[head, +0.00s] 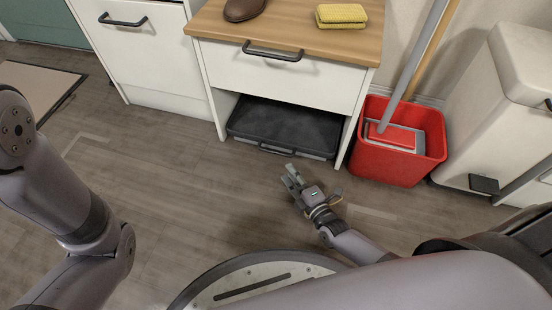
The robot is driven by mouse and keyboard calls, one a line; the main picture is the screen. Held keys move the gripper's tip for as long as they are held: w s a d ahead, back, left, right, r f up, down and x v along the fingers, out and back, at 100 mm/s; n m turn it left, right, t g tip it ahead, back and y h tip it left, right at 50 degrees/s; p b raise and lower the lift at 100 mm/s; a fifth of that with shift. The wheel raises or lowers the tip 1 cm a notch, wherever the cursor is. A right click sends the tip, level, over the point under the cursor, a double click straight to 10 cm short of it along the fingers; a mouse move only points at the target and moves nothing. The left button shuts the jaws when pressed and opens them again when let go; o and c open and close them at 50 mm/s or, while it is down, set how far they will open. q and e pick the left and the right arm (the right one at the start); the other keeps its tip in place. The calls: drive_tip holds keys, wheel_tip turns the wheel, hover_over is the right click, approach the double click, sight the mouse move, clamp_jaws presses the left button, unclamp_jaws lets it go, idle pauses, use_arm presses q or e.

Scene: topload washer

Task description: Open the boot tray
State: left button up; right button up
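The boot tray (283,123) is a dark, shallow tray under the wooden-topped bench, set between the bench's side panels. Its front edge carries a dark handle (277,150) facing me. My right gripper (290,174) is just in front of and below the handle, a little to its right, and looks apart from it. Its fingers point toward the tray; how far they are spread is too small to tell. My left arm comes in at the left, and its gripper is out of view.
A red bucket (398,165) with a mop stands right of the bench. A white bin (500,110) is farther right. A brown shoe (243,9) and a yellow sponge (341,14) lie on the bench top (290,28). The floor in front of the tray is clear.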

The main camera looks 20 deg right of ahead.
drive_tip(key=b+x, duration=0.4)
drive_tip(key=x, duration=0.5)
drive_tip(key=shift+w+f+b, duration=0.1)
drive_tip(key=shift+f+b, duration=0.05)
drive_tip(key=shift+b, duration=0.25)
drive_tip(key=shift+w+a, duration=0.1)
drive_tip(key=shift+w, duration=0.25)
clamp_jaws()
